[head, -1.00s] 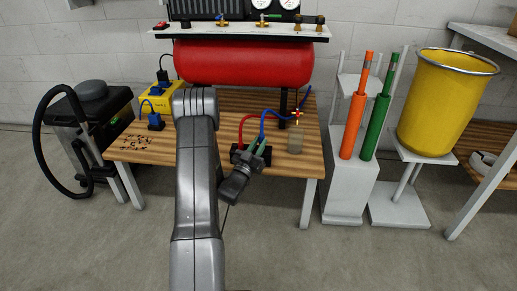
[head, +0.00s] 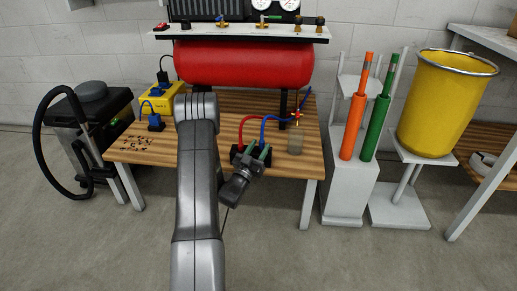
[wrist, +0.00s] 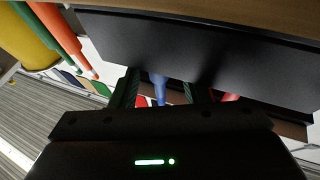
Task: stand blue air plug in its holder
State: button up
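The blue air plug's hose (head: 263,130) curves down to the right side of the black holder (head: 236,155) on the bench. My gripper (head: 260,156) is at the front right of that holder, with its green fingers upright at the blue hose's lower end. In the wrist view, the blue plug (wrist: 159,88) shows between my two fingers, with a gap on each side, so my gripper (wrist: 160,90) looks open around it. The holder's large dark face (wrist: 200,50) fills the view behind. The plug's lower end is hidden, so I cannot tell how deep it sits.
A red hose (head: 242,128) rises from the holder's left side. The red tank (head: 243,63) is behind. Orange (head: 355,110) and green (head: 376,115) tubes stand right of the bench.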

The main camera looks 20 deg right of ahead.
jog(key=shift+r, duration=0.3)
jog(key=p+v, duration=0.3)
jog(key=v, duration=0.8)
jog(key=shift+s+a, duration=0.25)
jog(key=shift+a, duration=0.15)
jog(key=shift+r, duration=0.1)
dwell(0.5)
